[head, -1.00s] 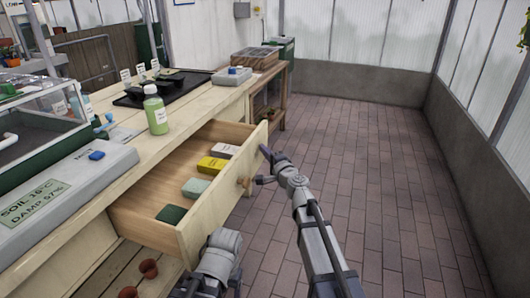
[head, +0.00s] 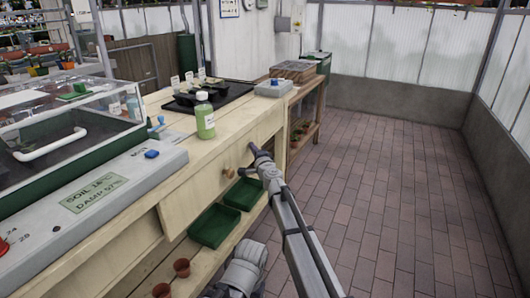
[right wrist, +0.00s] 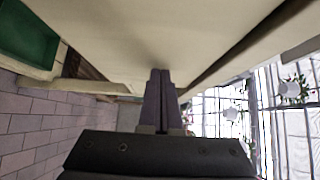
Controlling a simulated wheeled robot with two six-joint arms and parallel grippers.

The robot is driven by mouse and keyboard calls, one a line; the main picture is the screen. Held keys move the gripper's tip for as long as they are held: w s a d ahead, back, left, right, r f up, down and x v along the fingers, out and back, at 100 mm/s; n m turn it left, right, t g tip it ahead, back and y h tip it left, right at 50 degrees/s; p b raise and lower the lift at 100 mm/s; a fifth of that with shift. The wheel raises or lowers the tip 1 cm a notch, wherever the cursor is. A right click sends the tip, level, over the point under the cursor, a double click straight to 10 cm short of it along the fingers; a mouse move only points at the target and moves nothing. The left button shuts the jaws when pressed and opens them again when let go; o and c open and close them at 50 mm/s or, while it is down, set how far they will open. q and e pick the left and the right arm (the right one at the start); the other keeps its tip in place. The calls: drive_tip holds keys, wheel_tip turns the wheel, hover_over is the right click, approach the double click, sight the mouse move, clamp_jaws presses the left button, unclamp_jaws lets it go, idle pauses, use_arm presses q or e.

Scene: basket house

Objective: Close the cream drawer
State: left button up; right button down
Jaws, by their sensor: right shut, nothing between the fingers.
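The cream drawer (head: 200,192) is in the bench front, under the worktop, with its round wooden knob (head: 228,173) facing out. In the head view its front looks in line with the bench, its inside and contents hidden. I cannot tell whether it is fully flush. My right gripper (head: 254,153) is at the drawer front, to the right of the knob. In the right wrist view its two dark fingers (right wrist: 160,76) are together and empty, pointing at the cream panel (right wrist: 150,35), at or very near it. My left gripper is not in view.
A green bottle (head: 205,117) stands near the worktop's front edge, above the drawer. Green trays (head: 214,226) and small pots (head: 181,267) are on the shelf below. The brick floor (head: 390,190) at the right is clear.

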drive_tip(key=shift+w+a, duration=0.4)
drive_tip(key=shift+a, duration=0.55)
